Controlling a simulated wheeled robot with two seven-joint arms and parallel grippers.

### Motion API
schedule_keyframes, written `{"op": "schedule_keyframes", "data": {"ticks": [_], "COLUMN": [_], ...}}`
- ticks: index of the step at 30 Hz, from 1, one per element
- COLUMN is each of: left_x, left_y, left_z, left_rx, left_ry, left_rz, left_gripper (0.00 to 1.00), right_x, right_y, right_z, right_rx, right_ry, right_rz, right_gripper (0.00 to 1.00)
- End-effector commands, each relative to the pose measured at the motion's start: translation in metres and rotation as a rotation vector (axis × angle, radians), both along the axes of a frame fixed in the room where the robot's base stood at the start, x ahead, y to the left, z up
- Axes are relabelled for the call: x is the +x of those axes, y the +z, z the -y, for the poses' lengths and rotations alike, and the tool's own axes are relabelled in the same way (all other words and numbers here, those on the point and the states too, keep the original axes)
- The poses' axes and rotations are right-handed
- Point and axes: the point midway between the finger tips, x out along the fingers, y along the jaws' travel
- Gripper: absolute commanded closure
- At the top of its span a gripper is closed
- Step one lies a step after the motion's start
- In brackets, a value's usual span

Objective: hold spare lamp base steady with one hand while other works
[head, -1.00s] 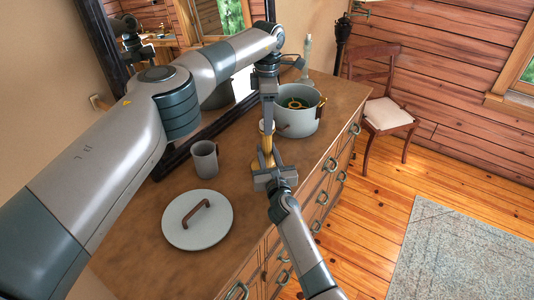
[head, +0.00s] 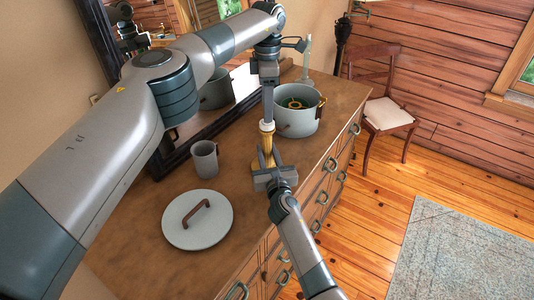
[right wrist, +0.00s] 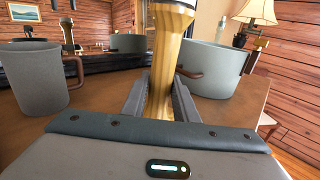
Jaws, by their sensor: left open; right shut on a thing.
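The spare lamp base (head: 266,146) is a slim gold-brown post with a pale collar at its top, standing about upright over the dresser top. It also shows in the right wrist view (right wrist: 163,70), between the fingers. My right gripper (head: 268,172) is shut on its lower part. My left gripper (head: 267,112) is open, pointing down just above the collar. I cannot tell whether its fingertips touch the collar. The foot of the lamp base is hidden by my right gripper.
On the dresser (head: 150,235) a grey pot (head: 298,120) holding a green ring stands just right of the lamp base. A grey mug (head: 204,160) and a round lid (head: 197,228) with a brown handle are to the left. A mirror leans behind. A chair (head: 386,112) stands beyond.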

Motion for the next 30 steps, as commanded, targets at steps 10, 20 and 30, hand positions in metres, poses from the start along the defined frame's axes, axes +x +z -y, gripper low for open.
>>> {"op": "schedule_keyframes", "data": {"ticks": [10, 20, 30], "left_x": [0.000, 0.001, 0.000], "left_y": [0.004, 0.017, 0.030], "left_z": [0.000, 0.000, 0.000], "left_rx": [0.000, 0.000, 0.000], "left_ry": [0.138, 0.584, 1.085], "left_rz": [0.001, 0.001, -0.001], "left_gripper": [0.50, 0.50, 0.50], "right_x": [0.000, 0.000, 0.000], "right_y": [0.000, 0.000, 0.000], "right_z": [0.000, 0.000, 0.000], "right_rx": [0.000, 0.000, 0.000], "right_ry": [0.000, 0.000, 0.000], "right_rz": [0.000, 0.000, 0.000], "right_gripper": [1.00, 1.00, 1.00]}}
